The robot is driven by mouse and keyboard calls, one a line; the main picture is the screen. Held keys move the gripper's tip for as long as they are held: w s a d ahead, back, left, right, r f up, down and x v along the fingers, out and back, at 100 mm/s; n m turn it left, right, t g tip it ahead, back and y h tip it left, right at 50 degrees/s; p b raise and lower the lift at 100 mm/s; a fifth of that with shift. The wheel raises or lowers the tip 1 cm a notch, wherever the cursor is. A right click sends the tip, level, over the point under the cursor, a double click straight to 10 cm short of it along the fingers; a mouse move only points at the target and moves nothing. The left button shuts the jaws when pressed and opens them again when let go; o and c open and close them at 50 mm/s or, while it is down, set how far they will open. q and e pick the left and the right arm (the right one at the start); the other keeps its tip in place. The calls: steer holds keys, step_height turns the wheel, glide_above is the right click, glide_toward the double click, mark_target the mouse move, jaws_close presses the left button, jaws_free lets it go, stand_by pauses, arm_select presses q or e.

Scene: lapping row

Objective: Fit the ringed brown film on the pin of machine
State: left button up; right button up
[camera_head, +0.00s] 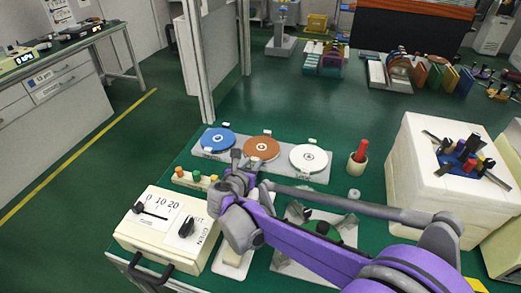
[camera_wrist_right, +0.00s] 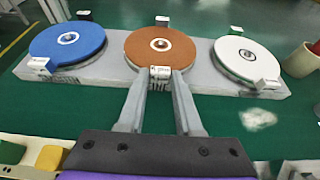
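The ringed brown film (camera_head: 262,147) lies flat as the middle disc in a row of three on a grey stand. In the right wrist view the brown film (camera_wrist_right: 160,47) has a ring at its centre and a white tab (camera_wrist_right: 160,73) on its near edge. My right gripper (camera_wrist_right: 160,78) has a fingertip at each side of that tab; whether they press on it I cannot tell. In the head view my right gripper (camera_head: 243,167) is at the film's near edge. A machine with a green round plate (camera_head: 345,228) is partly hidden under my right arm. My left gripper is not in view.
A blue disc (camera_head: 217,139) and a white disc (camera_head: 308,157) flank the brown one. A control box (camera_head: 165,225) with dials stands at front left. A cup with a red object (camera_head: 358,160) and a white block with tools (camera_head: 415,170) stand to the right.

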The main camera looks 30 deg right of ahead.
jaws_close()
